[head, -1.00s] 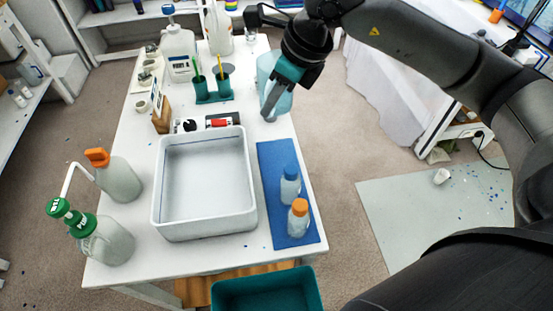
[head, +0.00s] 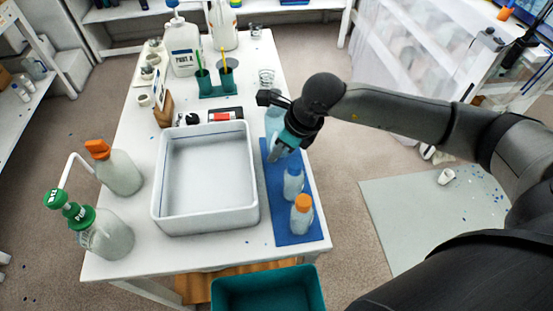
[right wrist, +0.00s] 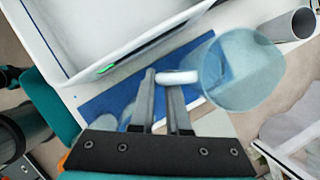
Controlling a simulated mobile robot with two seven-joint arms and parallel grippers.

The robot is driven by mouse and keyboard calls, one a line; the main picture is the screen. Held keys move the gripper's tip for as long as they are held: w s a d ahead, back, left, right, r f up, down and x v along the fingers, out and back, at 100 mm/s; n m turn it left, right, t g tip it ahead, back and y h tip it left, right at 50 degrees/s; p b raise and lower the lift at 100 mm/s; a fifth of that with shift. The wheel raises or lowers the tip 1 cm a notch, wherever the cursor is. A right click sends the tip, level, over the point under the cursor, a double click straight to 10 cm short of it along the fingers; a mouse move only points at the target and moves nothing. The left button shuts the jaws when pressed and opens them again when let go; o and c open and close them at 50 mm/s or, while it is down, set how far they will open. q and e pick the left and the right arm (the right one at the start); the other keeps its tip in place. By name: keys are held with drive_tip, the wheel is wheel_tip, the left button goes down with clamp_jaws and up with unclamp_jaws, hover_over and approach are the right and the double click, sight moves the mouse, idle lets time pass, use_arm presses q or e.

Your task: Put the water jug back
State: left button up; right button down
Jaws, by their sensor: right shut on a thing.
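The water jug is a pale blue, see-through vessel (head: 273,118) over the far end of the blue mat, partly hidden by my right gripper (head: 277,152). In the right wrist view the jug (right wrist: 240,72) shows its round mouth and a white handle. My right gripper (right wrist: 165,76) is shut on that handle. I cannot tell whether the jug's base touches the mat. The blue mat (head: 288,230) lies on the right side of the white table and also shows in the right wrist view (right wrist: 105,105). My left gripper is not in view.
A blue-capped bottle (head: 293,182) and an orange-capped bottle (head: 301,214) stand on the mat. A large white tray (head: 205,228) lies just left of it. Glass beakers (head: 266,77) stand beyond. A teal bin (head: 268,292) is at the near edge.

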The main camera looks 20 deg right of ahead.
drive_tip(key=shift+f, duration=1.7)
drive_tip(key=shift+f+b, duration=0.15)
drive_tip(key=shift+b, duration=0.2)
drive_tip(key=c, duration=0.9)
unclamp_jaws()
drive_tip(key=shift+r, duration=0.2)
drive_tip(key=p+v, duration=0.1)
drive_tip(key=v, duration=1.1)
